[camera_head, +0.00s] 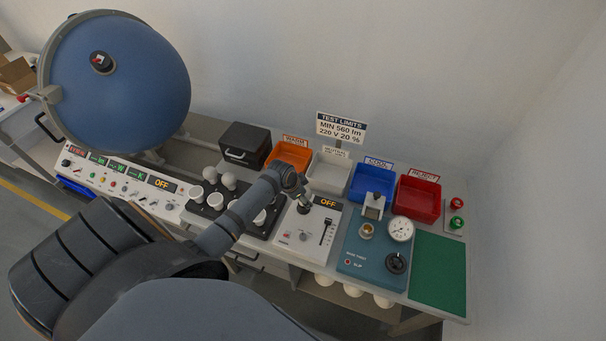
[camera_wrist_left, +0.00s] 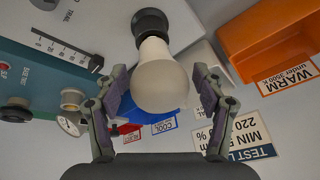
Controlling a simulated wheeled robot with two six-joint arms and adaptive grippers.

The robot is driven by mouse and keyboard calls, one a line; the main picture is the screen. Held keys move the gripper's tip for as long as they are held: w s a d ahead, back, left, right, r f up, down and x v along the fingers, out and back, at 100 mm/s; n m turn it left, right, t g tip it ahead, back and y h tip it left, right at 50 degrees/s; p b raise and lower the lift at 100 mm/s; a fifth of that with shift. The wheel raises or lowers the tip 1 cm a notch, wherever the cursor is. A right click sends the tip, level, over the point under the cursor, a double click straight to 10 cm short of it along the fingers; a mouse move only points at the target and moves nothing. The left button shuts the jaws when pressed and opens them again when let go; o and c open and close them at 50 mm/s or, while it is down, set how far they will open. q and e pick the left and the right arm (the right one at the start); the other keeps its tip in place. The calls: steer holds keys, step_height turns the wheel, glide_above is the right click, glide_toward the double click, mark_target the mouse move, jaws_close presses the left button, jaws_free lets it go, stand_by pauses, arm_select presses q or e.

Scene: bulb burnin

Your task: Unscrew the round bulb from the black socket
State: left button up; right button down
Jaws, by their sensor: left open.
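The round bulb (camera_wrist_left: 160,82) is white and sits in the black socket (camera_wrist_left: 150,24) in the left wrist view. The socket (camera_head: 304,208) also shows in the head view, on the white panel with the OFF display and slider; the bulb there is hidden behind my gripper. My left gripper (camera_wrist_left: 159,72) is open, with one finger on each side of the bulb. Gaps show between the fingers and the glass, so it does not appear to touch. In the head view my left gripper (camera_head: 297,190) is just above the socket. My right gripper is in neither view.
Orange (camera_head: 290,156), white (camera_head: 329,174), blue (camera_head: 371,185) and red (camera_head: 419,199) bins stand along the back. A tray with several white bulbs (camera_head: 228,181) is left of the panel. A teal gauge unit (camera_head: 366,262) and green mat (camera_head: 439,272) are right. A sign (camera_head: 341,127) stands behind.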

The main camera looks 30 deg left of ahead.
arm_select(q)
steer(key=shift+m, duration=0.5)
